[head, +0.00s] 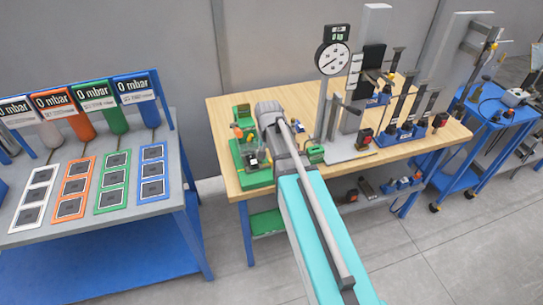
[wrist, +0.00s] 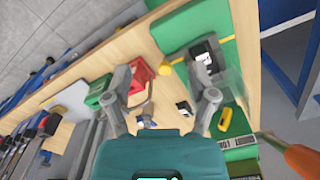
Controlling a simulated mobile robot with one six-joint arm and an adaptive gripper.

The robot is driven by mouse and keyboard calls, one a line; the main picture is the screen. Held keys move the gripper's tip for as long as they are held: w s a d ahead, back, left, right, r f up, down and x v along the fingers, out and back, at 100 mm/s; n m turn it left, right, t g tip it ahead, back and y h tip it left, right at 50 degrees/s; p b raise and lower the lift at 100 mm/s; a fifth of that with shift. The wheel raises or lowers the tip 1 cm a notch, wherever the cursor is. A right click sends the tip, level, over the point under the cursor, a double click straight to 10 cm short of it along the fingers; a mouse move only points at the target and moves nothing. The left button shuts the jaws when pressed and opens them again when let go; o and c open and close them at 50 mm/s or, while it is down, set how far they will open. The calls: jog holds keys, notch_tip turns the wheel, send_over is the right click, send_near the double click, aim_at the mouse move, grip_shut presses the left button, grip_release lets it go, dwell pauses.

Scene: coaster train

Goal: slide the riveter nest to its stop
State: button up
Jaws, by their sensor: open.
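The green riveter station (head: 250,172) stands at the left end of the wooden table in the head view. In the wrist view its green base (wrist: 222,35) runs down the right of centre. A dark and grey block (wrist: 205,60), which may be the riveter nest, sits on this base; I cannot tell its place relative to the stop. My gripper (wrist: 160,78) is open, with its two grey fingers apart above the station and table. No object is clearly between the fingertips. In the head view my arm hides the gripper tips.
The wooden table (head: 225,115) also carries a round dial gauge (head: 332,58) on a press stand and several blue fixtures to the right. A red bin (wrist: 140,75) lies near the left finger. A grey bench (head: 190,200) with coloured panels stands left, across a gap.

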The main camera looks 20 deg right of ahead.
jog(key=w+d+r+m+p, duration=0.2)
jog(key=w+d+m, duration=0.1)
jog(key=w, duration=0.5)
jog(key=shift+w+d+r+m, duration=0.15)
jog(key=shift+d+r+m, duration=0.15)
jog(key=shift+r, duration=0.05)
jog(key=shift+f, duration=0.2)
notch_tip(320, 180, down, 13)
jog(key=b, duration=1.3)
jog(key=shift+f+b, duration=0.2)
jog(key=shift+b, duration=0.2)
grip_shut()
